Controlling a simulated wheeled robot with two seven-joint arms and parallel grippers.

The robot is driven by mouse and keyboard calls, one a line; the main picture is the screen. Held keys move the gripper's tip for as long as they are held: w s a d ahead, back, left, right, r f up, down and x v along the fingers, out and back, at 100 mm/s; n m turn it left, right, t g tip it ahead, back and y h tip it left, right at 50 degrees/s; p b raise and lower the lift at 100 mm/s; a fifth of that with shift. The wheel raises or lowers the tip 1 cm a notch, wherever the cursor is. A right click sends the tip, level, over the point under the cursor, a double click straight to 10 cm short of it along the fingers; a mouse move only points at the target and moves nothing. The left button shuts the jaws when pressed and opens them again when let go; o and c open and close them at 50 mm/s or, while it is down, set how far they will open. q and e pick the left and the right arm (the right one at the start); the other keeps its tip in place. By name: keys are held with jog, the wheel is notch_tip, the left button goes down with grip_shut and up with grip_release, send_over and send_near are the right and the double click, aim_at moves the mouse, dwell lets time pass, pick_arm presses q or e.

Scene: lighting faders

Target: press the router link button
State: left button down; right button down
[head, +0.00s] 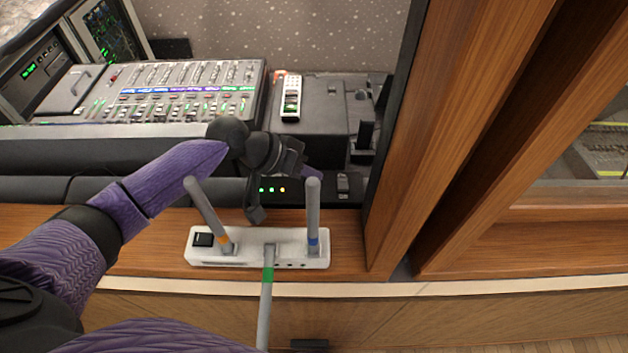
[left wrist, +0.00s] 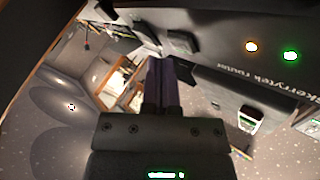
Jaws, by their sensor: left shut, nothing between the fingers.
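The router is a long dark unit with a row of small lit lamps (head: 272,189) behind the white antenna box. In the left wrist view its printed name "skerrytek router" (left wrist: 255,85) shows upside down, near an orange and a green lamp (left wrist: 290,55). A small dark raised button-like block (head: 343,184) sits at its right end; I cannot read any link marking. My left gripper (head: 317,172) is shut and empty, its purple fingers just left of that block. The fingers also show in the left wrist view (left wrist: 160,75); contact cannot be told. My right gripper is not in view.
A fader console (head: 170,90) lies at the back left and a white remote (head: 291,97) behind the router. A wooden frame (head: 440,130) closes off the right side.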

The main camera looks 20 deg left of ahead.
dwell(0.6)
pick_arm(q)
jog(key=shift+f, duration=0.55)
jog(key=shift+f+b, duration=0.35)
jog(key=shift+b, duration=0.05)
jog(key=shift+f, duration=0.1)
jog(key=shift+r+p, duration=0.85)
jog(key=shift+s+d+r, duration=0.1)
jog(key=shift+s+r, duration=0.2)
jog(key=shift+f, duration=0.1)
